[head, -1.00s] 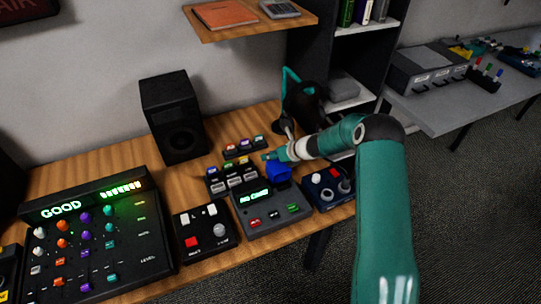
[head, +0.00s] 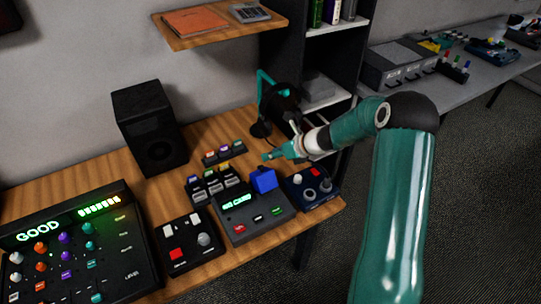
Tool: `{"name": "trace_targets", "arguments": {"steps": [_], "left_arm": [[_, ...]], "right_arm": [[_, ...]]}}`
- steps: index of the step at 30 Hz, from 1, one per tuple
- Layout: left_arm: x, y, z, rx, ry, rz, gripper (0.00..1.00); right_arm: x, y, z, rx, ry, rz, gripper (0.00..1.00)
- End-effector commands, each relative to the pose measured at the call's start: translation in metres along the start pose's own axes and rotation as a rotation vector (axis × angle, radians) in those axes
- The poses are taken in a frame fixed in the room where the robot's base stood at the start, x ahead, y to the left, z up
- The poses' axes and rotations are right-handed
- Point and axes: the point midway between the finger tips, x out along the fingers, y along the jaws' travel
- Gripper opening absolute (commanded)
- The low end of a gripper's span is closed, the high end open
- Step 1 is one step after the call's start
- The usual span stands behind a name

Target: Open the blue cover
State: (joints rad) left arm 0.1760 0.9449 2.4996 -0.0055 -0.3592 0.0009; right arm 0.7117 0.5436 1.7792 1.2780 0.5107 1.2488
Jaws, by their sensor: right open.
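The blue cover (head: 264,180) stands at the back right corner of a grey control box (head: 250,214) with a lit green display. I cannot tell whether the cover is raised or closed. My right gripper (head: 269,156) comes in from the right, just behind and above the cover, with a small gap between them in the picture. It is open, and nothing shows in it. My left gripper is out of view.
A black box with a red button (head: 185,243) lies left of the grey box, and a dark blue knob box (head: 313,186) lies right of it. Small switch modules (head: 215,182) sit behind. A black speaker (head: 150,128) and headphones on a stand (head: 280,100) stand farther back.

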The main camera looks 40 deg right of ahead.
Motion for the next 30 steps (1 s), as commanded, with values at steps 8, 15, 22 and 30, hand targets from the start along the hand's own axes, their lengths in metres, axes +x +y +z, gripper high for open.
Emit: {"name": "trace_targets", "arguments": {"steps": [8, 15, 22, 30], "left_arm": [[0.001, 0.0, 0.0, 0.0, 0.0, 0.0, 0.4], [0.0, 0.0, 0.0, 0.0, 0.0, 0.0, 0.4], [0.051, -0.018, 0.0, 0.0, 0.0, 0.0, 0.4], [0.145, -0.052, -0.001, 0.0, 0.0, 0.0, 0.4]], "right_arm": [[0.001, 0.002, 0.0, 0.002, -0.002, 0.01, 0.3], [-0.006, 0.024, -0.008, -0.184, 0.06, 0.123, 0.0], [-0.031, 0.037, -0.015, -0.666, 0.177, 0.212, 0.0], [-0.075, 0.033, -0.019, -1.218, 0.34, 0.11, 0.0]]}}
